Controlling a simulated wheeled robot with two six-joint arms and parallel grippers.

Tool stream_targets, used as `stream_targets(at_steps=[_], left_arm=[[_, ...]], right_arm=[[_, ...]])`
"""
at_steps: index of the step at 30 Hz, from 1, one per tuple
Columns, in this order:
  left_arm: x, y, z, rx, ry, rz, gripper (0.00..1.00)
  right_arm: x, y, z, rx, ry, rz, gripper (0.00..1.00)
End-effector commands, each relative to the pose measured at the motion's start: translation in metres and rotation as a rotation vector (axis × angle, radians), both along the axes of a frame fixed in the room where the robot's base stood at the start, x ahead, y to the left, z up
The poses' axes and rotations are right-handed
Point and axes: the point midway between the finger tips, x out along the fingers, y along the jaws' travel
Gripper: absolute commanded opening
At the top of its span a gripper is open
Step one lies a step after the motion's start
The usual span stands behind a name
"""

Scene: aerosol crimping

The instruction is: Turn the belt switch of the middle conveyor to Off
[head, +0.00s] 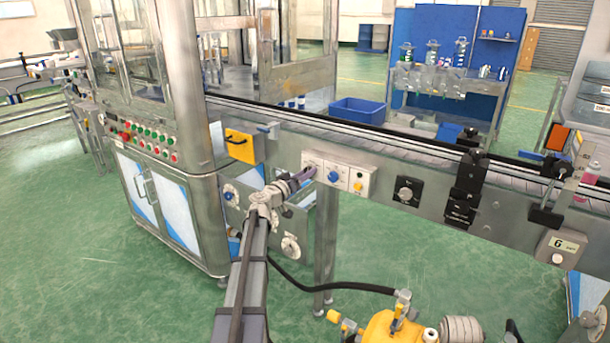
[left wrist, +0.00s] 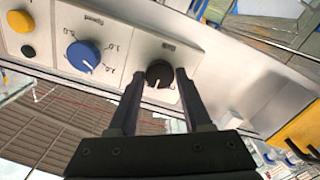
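The belt switch is a small black knob (left wrist: 159,73) with a light pointer mark, on a pale panel (head: 318,160) on the side of the middle conveyor (head: 390,162). In the left wrist view the knob sits between the fingertips of my left gripper (left wrist: 159,80), one finger on each side, with small gaps visible. My left gripper also shows in the head view (head: 302,177), reaching the panel's left part, where it hides the knob. I cannot tell from the small print which setting the knob points to. My right gripper is not in view.
Beside the switch are a blue speed knob (head: 334,177) and a yellow button (head: 358,186). A yellow box (head: 241,146) is mounted to the left. A black knob plate (head: 407,191) lies to the right. A yellow machine (head: 390,328) with a black hose stands below.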

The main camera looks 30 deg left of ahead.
Motion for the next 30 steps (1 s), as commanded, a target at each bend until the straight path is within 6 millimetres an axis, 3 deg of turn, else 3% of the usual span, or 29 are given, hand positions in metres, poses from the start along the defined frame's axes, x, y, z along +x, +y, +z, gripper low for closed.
stream_targets(at_steps=[2, 12, 23, 30], left_arm=[[-0.0001, 0.0000, 0.0000, 0.000, 0.000, 0.000, 0.39], [-0.0002, 0.0001, 0.0000, 0.000, 0.000, 0.000, 0.01], [-0.0002, 0.0002, -0.0001, -0.027, 0.002, 0.000, 0.00], [-0.0001, 0.0004, -0.0002, -0.163, 0.013, 0.000, 0.00]], right_arm=[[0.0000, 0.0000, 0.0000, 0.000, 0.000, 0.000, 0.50], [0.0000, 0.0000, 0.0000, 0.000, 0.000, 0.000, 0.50], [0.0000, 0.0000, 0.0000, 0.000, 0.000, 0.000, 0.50], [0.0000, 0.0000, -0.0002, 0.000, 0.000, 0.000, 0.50]])
